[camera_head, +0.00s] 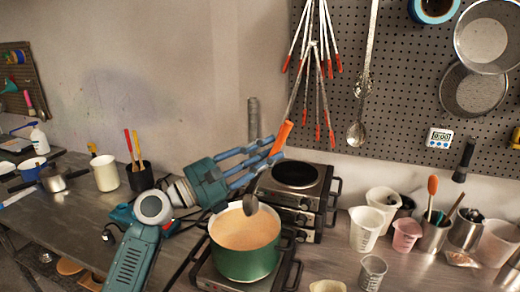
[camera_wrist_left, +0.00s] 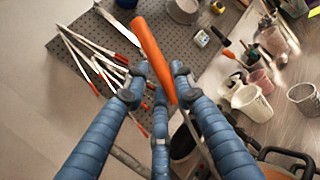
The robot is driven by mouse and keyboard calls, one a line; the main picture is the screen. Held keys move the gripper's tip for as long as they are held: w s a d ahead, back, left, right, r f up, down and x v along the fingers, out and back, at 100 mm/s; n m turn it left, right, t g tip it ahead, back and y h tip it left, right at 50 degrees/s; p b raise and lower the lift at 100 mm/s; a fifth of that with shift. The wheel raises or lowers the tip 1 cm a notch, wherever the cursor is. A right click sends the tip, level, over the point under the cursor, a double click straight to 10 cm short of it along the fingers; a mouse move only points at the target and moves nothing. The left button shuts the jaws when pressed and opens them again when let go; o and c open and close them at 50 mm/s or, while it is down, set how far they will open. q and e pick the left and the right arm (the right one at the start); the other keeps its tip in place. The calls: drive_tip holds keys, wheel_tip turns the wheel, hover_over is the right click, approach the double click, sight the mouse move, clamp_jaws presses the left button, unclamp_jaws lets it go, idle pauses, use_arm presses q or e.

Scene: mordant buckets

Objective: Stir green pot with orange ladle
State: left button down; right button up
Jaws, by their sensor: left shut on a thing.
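The orange ladle shows its orange handle (camera_head: 282,138) upright and tilted, and the handle also shows in the wrist view (camera_wrist_left: 153,55). My left gripper (camera_head: 268,152) is shut on this handle, its blue fingers around it. The ladle's dark grey bowl (camera_head: 250,205) hangs over the mouth of the green pot (camera_head: 245,262), near the far rim. I cannot tell whether the bowl touches the orange-tan contents (camera_head: 243,230). The ladle's shaft is mostly hidden behind my fingers. My right gripper is not in view.
The pot stands on a hot plate at the bench front. A stacked hot plate (camera_head: 295,178) stands just behind it. Cups and a metal holder of tools (camera_head: 434,236) crowd the right. A white pot (camera_head: 104,172) and a dark tool cup (camera_head: 140,177) stand left. A pegboard (camera_head: 400,120) hangs behind.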

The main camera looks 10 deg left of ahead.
sight(257, 187)
use_arm(q)
drive_tip(key=f+b, duration=0.2)
drive_tip(key=f, duration=0.1)
drive_tip(key=a+f+b, duration=0.1)
drive_tip(key=f+b, duration=0.2)
drive_tip(key=a+f+b, duration=0.1)
drive_tip(key=f+b, duration=0.1)
drive_tip(key=f, duration=0.1)
drive_tip(key=shift+w+f, duration=0.1)
drive_tip(key=shift+f, duration=0.1)
drive_tip(key=shift+a+f+b, duration=0.15)
drive_tip(key=shift+f+b, duration=0.2)
drive_tip(key=shift+b, duration=0.2)
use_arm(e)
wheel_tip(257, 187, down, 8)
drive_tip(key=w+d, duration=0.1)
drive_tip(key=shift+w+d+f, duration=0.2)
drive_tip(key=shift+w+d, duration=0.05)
use_arm(q)
drive_tip(key=shift+r, duration=0.1)
